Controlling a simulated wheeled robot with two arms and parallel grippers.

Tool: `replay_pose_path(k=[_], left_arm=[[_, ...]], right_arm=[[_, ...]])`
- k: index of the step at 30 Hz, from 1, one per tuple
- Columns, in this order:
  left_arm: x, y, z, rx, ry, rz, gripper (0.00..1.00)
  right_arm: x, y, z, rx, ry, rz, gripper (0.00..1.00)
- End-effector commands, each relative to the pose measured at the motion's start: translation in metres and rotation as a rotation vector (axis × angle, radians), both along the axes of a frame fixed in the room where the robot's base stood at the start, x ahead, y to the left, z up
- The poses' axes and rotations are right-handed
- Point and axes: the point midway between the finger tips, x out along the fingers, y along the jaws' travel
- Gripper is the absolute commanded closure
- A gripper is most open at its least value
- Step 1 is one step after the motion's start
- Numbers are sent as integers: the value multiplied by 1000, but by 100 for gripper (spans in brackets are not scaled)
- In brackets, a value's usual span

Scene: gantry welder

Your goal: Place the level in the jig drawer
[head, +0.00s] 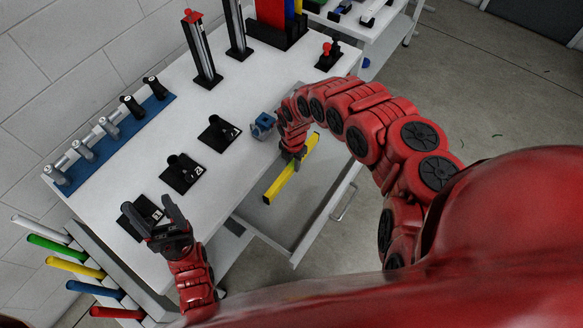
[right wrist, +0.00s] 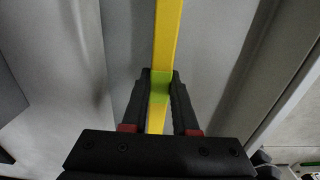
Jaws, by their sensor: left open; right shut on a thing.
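The level is a long yellow bar (head: 281,183), held at a slant over the open jig drawer (head: 309,205), which is pulled out from the table's front. My right gripper (head: 293,154) is shut on the level near its middle. In the right wrist view the yellow bar (right wrist: 168,30) runs between the fingers of my right gripper (right wrist: 160,85), with a green section at the grip. The head view does not show clearly whether the level touches the drawer floor. My left gripper (head: 172,220) is open and empty near the table's left front corner.
The white table (head: 250,75) carries several black numbered stands (head: 183,174), a blue block (head: 263,125) near the drawer, and a blue rack (head: 125,130) of grey-handled tools. Coloured tubes (head: 75,268) stick out at lower left. Open floor (head: 490,100) lies to the right.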

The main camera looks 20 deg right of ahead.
Motion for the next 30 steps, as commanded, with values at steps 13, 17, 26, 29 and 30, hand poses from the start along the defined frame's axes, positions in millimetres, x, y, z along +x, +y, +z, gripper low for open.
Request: replay_pose_path(k=[13,17,26,29,30], left_arm=[[0,0,8,0,0,0,35],[0,0,9,0,0,0,35],[0,0,7,0,0,0,35],[0,0,3,0,0,0,35],[0,0,5,0,0,0,35]], right_arm=[[2,2,-37,3,-4,-3,100],[1,-1,-43,-1,-3,-4,100],[2,-1,-45,-3,-3,-4,100],[2,-1,-48,-2,-3,-4,100],[2,-1,-47,-1,-3,-4,67]])
